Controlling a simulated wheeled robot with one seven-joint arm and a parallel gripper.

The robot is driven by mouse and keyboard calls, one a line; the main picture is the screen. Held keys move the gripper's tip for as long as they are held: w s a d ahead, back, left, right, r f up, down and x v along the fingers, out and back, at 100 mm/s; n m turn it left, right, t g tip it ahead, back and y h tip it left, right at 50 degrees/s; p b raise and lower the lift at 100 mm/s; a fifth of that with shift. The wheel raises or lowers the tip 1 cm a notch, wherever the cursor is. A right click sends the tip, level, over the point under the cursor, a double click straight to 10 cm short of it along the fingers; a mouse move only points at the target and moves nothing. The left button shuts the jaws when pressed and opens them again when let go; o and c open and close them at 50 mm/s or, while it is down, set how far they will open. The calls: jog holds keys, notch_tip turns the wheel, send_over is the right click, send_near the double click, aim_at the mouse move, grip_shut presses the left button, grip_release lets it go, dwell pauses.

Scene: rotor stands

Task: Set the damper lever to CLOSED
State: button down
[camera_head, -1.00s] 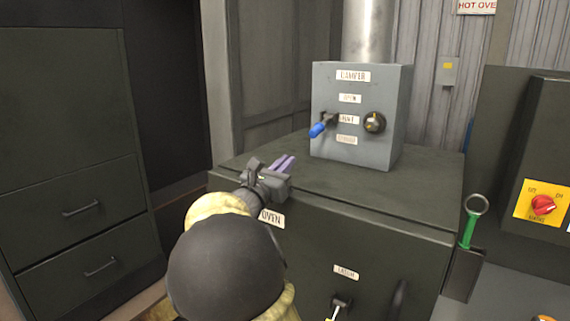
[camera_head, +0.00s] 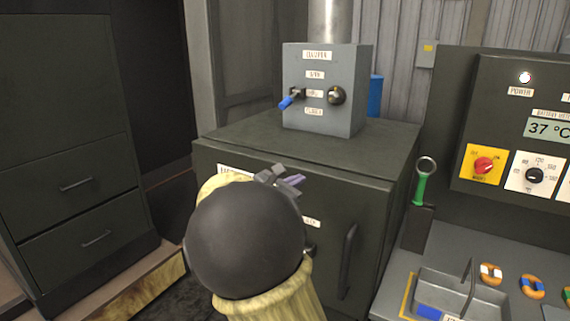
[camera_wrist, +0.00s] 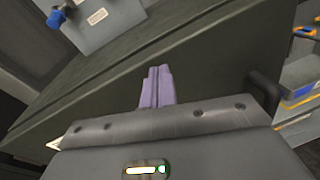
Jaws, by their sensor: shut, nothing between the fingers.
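The grey damper box (camera_head: 352,100) stands on top of the dark oven cabinet (camera_head: 380,155). The damper lever (camera_head: 287,102), with a blue grip, sticks out at the box's left, level with the middle of its three lower labels. My gripper (camera_head: 292,181) is in front of the oven, below and apart from the lever. Its purple fingers (camera_wrist: 157,88) are together and empty in the wrist view. There, the blue lever grip (camera_wrist: 56,18) shows at the upper left, beyond the fingers. My arm hides part of the oven front.
The oven door handle (camera_head: 347,260) sticks out to the right of my arm. A control panel (camera_head: 500,140) and a tray (camera_head: 450,290) are at the right. Drawers (camera_head: 75,200) stand at the left.

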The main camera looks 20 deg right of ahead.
jog(key=s+a+f+m+g+y, duration=0.2)
jog(key=s+f+m+g+y, duration=0.55)
jog(key=s+f, duration=0.8)
jog(key=s+a+f+m+t+y, duration=0.1)
jog(key=s+a+f+m+y, duration=0.6)
jog(key=m, duration=0.7)
jog(key=s+a, duration=0.2)
jog(key=a, duration=0.1)
jog(key=shift+s+a+f, duration=0.15)
jog(key=shift+s+a, duration=0.15)
jog(key=shift+a, duration=0.05)
